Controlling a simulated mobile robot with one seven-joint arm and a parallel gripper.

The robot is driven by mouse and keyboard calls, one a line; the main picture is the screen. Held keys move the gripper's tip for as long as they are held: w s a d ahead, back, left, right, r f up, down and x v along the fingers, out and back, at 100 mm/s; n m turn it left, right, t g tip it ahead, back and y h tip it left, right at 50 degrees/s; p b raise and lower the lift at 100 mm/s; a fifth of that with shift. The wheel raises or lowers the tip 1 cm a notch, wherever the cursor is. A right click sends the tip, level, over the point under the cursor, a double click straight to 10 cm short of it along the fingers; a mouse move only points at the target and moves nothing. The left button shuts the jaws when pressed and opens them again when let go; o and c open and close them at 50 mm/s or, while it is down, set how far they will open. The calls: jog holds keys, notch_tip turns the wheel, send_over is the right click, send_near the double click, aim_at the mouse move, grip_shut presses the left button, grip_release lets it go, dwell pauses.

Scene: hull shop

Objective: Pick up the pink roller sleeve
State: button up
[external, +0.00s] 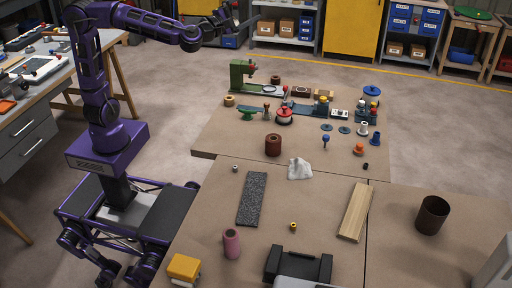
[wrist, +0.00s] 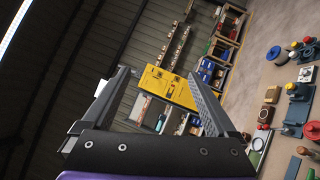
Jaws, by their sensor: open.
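The pink roller sleeve (external: 231,244) stands upright near the front left of the table in the external view. It is a short cylinder with a dark opening at its top. My gripper (external: 228,25) is raised high at the upper left, well behind and above the sleeve and far from it. In the wrist view my gripper (wrist: 165,85) shows two fingers spread apart with nothing between them. That view looks across the room and does not show the sleeve.
A yellow block (external: 183,267) stands left of the sleeve and a black holder (external: 297,264) right of it. A dark grey strip (external: 252,199) lies behind it. A wooden plank (external: 355,212) and a brown cylinder (external: 432,214) are farther right. Several tools crowd the back.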

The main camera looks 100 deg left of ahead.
jog(key=w+d+f+m+t+h+p, duration=0.1)
jog(key=w+d+f+m+t+h, duration=0.2)
jog(key=d+f, duration=0.35)
jog(key=w+d+f+m+t+h, duration=0.1)
jog(key=w+d+f+m+h, duration=0.35)
jog(key=f+m, duration=0.2)
jog(key=m+g+h+p, duration=0.25)
jog(key=m+h, duration=1.05)
jog(key=m, duration=1.2)
send_near(238, 244)
jog(key=x, duration=0.4)
jog(key=shift+w+d, duration=0.1)
jog(key=shift+d, duration=0.1)
jog(key=shift+x, duration=3)
jog(key=shift+a, duration=0.15)
jog(key=c, duration=1.4)
